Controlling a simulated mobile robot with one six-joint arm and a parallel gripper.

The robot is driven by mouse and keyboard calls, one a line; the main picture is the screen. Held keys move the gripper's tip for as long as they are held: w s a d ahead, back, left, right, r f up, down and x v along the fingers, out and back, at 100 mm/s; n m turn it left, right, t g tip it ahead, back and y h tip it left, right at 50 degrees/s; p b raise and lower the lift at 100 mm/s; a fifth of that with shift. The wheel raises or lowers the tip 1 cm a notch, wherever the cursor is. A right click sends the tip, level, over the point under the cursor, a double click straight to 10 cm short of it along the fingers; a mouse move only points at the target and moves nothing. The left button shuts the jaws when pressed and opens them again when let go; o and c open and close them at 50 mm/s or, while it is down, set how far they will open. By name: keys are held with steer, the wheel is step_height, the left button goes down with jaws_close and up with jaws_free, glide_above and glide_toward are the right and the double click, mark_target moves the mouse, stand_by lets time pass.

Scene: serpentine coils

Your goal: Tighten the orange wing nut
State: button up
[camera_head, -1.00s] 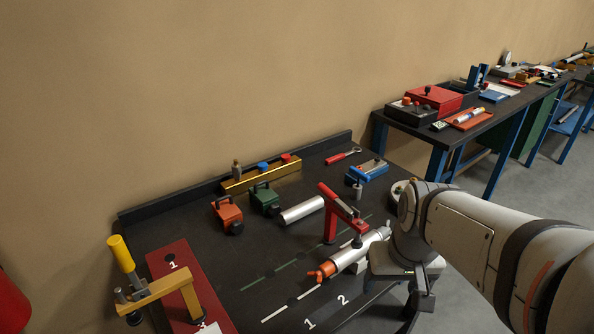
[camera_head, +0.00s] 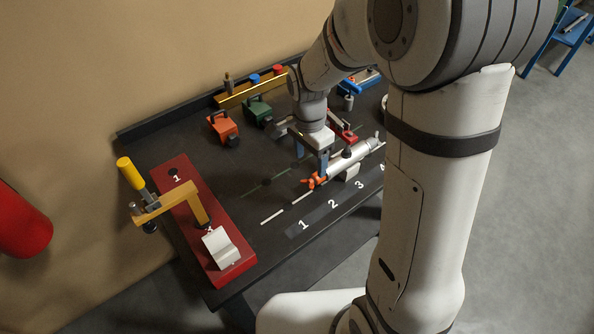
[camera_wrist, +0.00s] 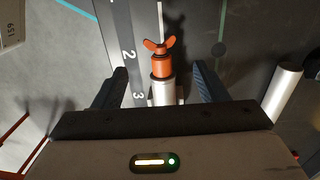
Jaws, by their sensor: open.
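The orange wing nut (camera_head: 309,183) sits on the left end of a silver cylinder (camera_head: 352,163) with an orange collar. The cylinder lies along the front of the dark bench. In the wrist view the wing nut (camera_wrist: 160,46) points away from me, with its two wings spread and the orange collar (camera_wrist: 161,66) behind it. My gripper (camera_head: 311,158) is open above the collar end of the cylinder, pointing down. In the wrist view its dark fingers (camera_wrist: 153,84) stand either side of the cylinder, apart from it; the nut lies beyond the fingertips.
A red clamp (camera_head: 343,128) stands partly hidden behind my arm. Orange (camera_head: 221,127) and green (camera_head: 258,111) blocks stand further back. A red plate (camera_head: 179,175) with a yellow-handled clamp lies left. A loose silver cylinder (camera_wrist: 284,90) lies right in the wrist view. Bench left of the nut is clear.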

mark_target(311, 180)
steer(key=f, duration=0.7)
steer(key=shift+s+d+p, duration=0.2)
steer(key=shift+s+p, duration=0.05)
steer(key=shift+p, duration=0.05)
steer(key=shift+c, duration=0.3)
